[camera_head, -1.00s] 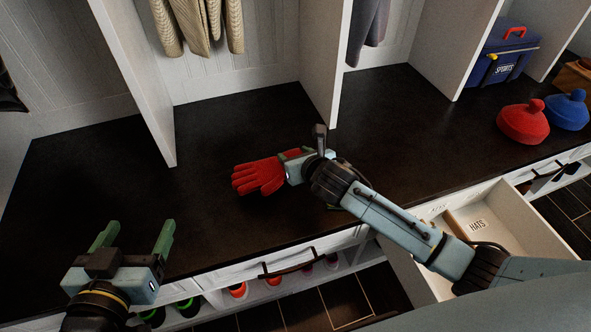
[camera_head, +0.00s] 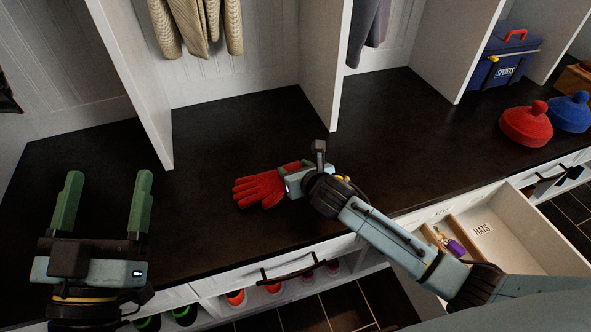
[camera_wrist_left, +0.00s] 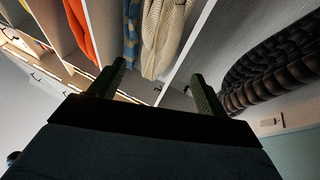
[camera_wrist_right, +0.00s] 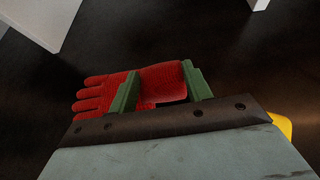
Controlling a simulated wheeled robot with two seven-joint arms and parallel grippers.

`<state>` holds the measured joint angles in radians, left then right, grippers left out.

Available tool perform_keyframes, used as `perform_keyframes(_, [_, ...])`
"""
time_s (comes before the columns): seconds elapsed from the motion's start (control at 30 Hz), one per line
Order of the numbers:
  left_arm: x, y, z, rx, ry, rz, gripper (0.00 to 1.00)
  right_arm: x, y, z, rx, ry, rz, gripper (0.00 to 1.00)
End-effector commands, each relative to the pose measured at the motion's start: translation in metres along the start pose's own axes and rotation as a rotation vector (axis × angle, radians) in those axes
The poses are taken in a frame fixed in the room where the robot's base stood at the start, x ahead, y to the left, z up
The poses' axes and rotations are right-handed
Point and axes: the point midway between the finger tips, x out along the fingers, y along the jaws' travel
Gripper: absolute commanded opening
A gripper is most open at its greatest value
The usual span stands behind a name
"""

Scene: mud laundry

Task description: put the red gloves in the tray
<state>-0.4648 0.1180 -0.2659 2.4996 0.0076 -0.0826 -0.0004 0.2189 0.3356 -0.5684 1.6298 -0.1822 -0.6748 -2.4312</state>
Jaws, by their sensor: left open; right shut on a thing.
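The red gloves (camera_head: 258,190) lie at the dark bench top, fingers pointing left. My right gripper (camera_head: 287,174) is shut on their cuff end. In the right wrist view the red gloves (camera_wrist_right: 100,95) show between and beyond the green fingers of my right gripper (camera_wrist_right: 160,80). My left gripper (camera_head: 107,182) is open and empty over the left part of the bench, its fingers pointing away. In the left wrist view my left gripper (camera_wrist_left: 155,85) has nothing between its fingers. I cannot make out a tray for certain in any view.
An open drawer (camera_head: 535,235) labelled HATS juts out at the right, with small purple and yellow items inside. Red (camera_head: 526,124) and blue (camera_head: 570,111) hats and a blue SPORTS box (camera_head: 503,67) stand at the right. White dividers rise behind. The bench between my grippers is clear.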

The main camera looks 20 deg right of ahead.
Motion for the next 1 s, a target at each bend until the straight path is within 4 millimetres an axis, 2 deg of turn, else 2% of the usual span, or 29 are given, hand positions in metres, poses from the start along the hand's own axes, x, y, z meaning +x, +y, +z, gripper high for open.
perform_keyframes(0.27, [0.0, 0.0, 0.0, 0.0, 0.0, 0.0, 0.76, 0.002, 0.0, -0.003, 0.0, 0.0, -0.001, 0.22])
perform_keyframes(0.3, [0.0, 0.0, 0.0, 0.0, 0.001, 0.0, 0.76, 0.001, 0.0, -0.002, 0.001, 0.0, 0.0, 0.54])
perform_keyframes(0.43, [0.0, 0.0, 0.0, 0.0, 0.001, 0.0, 0.76, 0.001, 0.0, -0.002, 0.001, 0.0, 0.0, 0.71])
perform_keyframes(0.83, [0.001, 0.0, 0.0, 0.0, -0.007, 0.0, 0.76, -0.002, 0.0, 0.0, 0.0, 0.001, 0.0, 0.72])
perform_keyframes(1.0, [-0.002, -0.005, 0.022, 0.008, -0.148, -0.012, 0.76, -0.012, 0.0, 0.001, 0.0, 0.001, 0.0, 0.72])
